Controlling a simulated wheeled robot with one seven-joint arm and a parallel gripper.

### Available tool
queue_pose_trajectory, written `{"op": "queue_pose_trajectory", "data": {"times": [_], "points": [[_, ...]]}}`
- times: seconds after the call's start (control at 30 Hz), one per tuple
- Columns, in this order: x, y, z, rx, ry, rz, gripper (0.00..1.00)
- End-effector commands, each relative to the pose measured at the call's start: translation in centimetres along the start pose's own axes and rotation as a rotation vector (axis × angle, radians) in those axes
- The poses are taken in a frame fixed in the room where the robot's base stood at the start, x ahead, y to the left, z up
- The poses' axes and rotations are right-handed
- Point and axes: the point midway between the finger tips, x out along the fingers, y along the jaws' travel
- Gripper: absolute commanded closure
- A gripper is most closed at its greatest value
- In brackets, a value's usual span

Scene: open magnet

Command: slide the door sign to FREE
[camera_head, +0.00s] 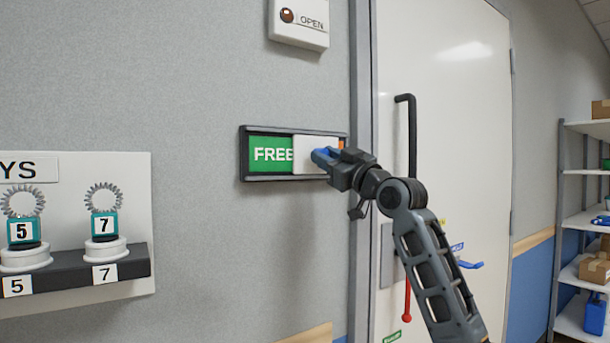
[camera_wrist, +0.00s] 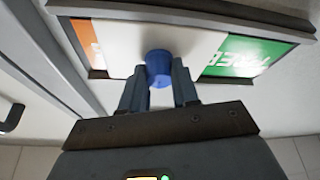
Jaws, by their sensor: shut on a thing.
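The door sign (camera_head: 245,155) is a dark frame on the grey wall, left of the door. Its green FREE field (camera_head: 268,153) shows on the left, with the last letter partly covered by the white slider (camera_head: 303,150). A narrow orange strip shows at the right end, clearer in the wrist view (camera_wrist: 88,40). My gripper (camera_head: 328,158) is at the right part of the slider. In the wrist view, its two fingers (camera_wrist: 159,84) are closed on the blue knob (camera_wrist: 159,66) of the slider.
A white door (camera_head: 450,120) with a dark vertical handle (camera_head: 411,135) stands just right of the sign. An OPEN button box (camera_head: 298,22) is above it. A key board (camera_head: 130,200) with coiled key rings is at the left. Shelves (camera_head: 565,200) stand at the far right.

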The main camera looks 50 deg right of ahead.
Motion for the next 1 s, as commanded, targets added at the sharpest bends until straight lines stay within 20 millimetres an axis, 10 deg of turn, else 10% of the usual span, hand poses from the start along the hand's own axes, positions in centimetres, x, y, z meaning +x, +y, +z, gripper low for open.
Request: {"op": "queue_pose_trajectory", "data": {"times": [0.57, 0.6, 1.0], "points": [[-0.3, 3.3, 0.9, -0.001, -0.002, 0.004, 1.0], [-0.3, 3.3, 0.9, -0.001, -0.002, 0.005, 0.67], [-0.3, 3.1, 0.9, 0.0, -0.001, 0.001, 0.45]]}}
